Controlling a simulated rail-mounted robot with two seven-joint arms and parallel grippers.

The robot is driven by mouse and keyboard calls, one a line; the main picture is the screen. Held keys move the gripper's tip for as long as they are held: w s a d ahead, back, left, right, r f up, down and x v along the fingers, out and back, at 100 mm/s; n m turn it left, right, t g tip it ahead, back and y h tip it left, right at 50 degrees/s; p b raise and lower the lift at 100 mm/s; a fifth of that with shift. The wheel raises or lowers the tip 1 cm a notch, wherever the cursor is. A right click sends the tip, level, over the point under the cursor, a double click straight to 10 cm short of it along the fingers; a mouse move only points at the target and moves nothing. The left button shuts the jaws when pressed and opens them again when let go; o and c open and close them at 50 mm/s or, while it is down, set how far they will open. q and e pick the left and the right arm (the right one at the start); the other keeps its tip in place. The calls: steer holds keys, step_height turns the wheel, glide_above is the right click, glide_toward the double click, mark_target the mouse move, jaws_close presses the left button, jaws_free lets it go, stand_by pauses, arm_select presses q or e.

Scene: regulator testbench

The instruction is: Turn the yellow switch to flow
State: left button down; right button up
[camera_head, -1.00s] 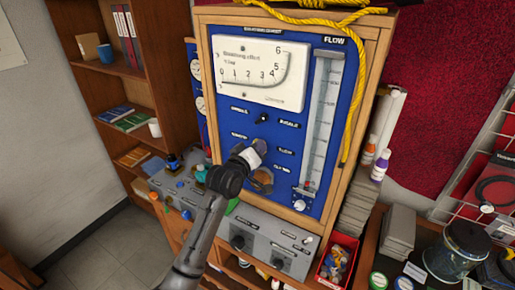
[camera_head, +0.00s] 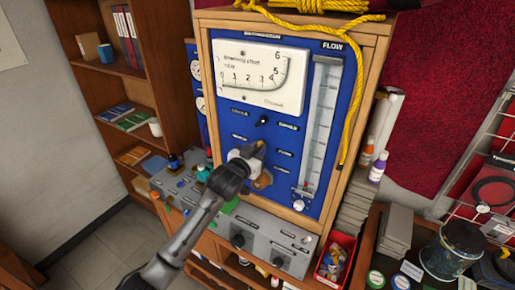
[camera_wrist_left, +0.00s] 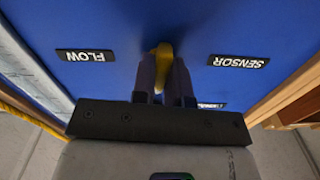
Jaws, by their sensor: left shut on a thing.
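The yellow switch (camera_wrist_left: 163,58) is on the blue panel (camera_wrist_left: 210,28) between the two dark fingers of my left gripper (camera_wrist_left: 163,78). The fingers are shut on it and hide part of it. Its visible end points roughly straight up in the wrist view, between an upside-down FLOW label (camera_wrist_left: 86,56) on the left and an upside-down SENSOR label (camera_wrist_left: 239,61) on the right. In the head view my left gripper (camera_head: 257,150) is against the middle of the panel and mostly covers the switch. My right gripper is not in view.
A black knob (camera_head: 262,121) sits above the gripper. A flow tube (camera_head: 320,125) stands to the right, with a yellow rope (camera_head: 357,90) hanging beside it. A grey control box (camera_head: 262,243) is below. A red bin (camera_head: 336,258) stands at lower right.

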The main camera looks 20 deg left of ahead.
arm_select(q)
steer(key=shift+m+p, duration=0.95)
steer(key=shift+m, duration=2.65)
steer(key=c, duration=1.1)
jaws_free()
steer(key=shift+c, duration=0.2)
